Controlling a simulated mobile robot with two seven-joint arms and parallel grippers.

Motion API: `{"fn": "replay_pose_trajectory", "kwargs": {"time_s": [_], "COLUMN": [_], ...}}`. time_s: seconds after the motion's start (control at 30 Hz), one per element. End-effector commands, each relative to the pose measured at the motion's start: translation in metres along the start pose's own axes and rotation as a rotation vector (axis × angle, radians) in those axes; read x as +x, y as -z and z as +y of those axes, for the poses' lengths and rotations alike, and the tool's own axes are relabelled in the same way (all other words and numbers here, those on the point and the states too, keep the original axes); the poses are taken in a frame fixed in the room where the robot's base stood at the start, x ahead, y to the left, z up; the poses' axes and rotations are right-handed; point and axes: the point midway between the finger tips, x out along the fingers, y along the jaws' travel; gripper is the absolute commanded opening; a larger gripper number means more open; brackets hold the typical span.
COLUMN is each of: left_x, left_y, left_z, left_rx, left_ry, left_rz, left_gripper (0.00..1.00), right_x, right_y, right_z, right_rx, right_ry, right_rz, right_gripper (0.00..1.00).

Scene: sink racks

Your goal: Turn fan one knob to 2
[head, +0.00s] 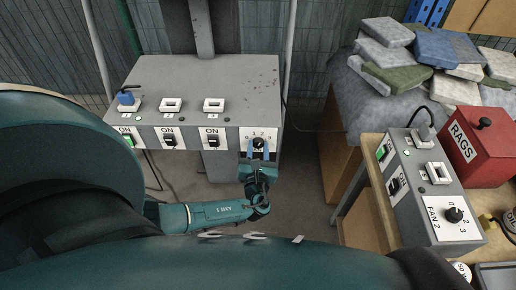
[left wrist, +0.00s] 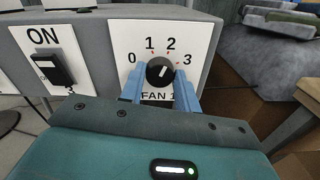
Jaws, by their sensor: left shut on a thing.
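The fan one knob (head: 258,143) is a round black dial on a white plate on the front of the grey box, at its right end. In the left wrist view the knob (left wrist: 160,70) shows a white pointer tilted up and slightly right, roughly toward the 2. The plate (left wrist: 152,31) reads 0, 1, 2, 3 above the knob and a partly hidden "FAN 1" below. My left gripper (head: 258,152) is shut on the knob, with one blue finger on each side, as the left wrist view (left wrist: 160,88) also shows. My right gripper is not seen.
The grey box (head: 235,75) carries several ON switches (head: 169,140) left of the knob. A second grey box with a FAN 2 knob (head: 454,214) stands on a wooden table at right. A red RAGS bin (head: 481,145) and stacked cloths (head: 440,60) are beyond.

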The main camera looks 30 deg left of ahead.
Motion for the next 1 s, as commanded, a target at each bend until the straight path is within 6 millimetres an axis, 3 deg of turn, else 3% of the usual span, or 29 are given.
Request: {"fn": "replay_pose_trajectory", "kwargs": {"time_s": [0.2,0.23,0.5,0.77,0.87,1.0], "left_x": [-0.002,-0.002,-0.001,-0.003,-0.012,-0.039], "left_y": [0.002,0.002,0.001,0.001,0.001,0.002], "left_z": [-0.001,-0.001,0.0,0.0,-0.001,-0.001], "left_rx": [0.0,0.0,-0.001,-0.002,-0.003,-0.002], "left_ry": [0.002,0.002,0.001,0.001,0.003,0.004], "left_rz": [0.005,0.005,0.002,0.002,0.002,0.004], "left_gripper": [0.09,0.34,0.54,0.54,0.54,0.54], "right_x": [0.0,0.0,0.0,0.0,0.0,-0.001], "right_y": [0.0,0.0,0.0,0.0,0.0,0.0], "right_z": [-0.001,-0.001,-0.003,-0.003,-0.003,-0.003], "right_rx": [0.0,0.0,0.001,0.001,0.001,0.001], "right_ry": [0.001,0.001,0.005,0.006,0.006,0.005], "right_rz": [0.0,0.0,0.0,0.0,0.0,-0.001], "right_gripper": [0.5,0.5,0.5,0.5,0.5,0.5]}}
